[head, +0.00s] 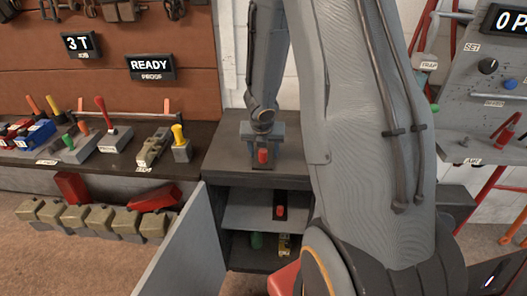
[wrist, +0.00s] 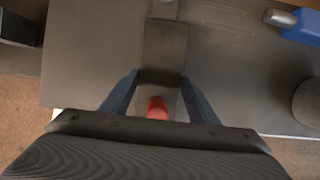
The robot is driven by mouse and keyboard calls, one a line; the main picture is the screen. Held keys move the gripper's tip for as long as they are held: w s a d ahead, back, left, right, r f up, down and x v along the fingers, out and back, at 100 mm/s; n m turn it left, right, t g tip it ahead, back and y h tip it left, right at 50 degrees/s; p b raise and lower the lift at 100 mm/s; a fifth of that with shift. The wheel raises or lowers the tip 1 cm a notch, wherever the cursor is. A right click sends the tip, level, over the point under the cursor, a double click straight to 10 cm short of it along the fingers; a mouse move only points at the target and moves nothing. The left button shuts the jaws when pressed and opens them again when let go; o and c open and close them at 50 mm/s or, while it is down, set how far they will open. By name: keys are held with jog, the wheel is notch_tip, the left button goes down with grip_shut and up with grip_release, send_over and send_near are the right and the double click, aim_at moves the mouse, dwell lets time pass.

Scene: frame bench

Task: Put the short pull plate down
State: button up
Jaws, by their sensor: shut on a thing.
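My gripper (head: 263,133) is over the top of the grey cabinet, pointing down. It is shut on the short pull plate, a dark plate with a red knob (head: 263,156). In the wrist view the plate (wrist: 165,42) runs between the two blue-grey fingers (wrist: 160,78), with the red knob near the palm. The gripper hides part of the plate.
The cabinet door (head: 182,245) stands open. The bench (head: 100,165) at left holds several handled tools, including a yellow-handled one (head: 179,140). A grey panel (head: 485,100) stands at right.

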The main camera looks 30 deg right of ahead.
jog(key=o, duration=1.7)
jog(key=shift+o, duration=0.2)
jog(key=shift+f, duration=0.1)
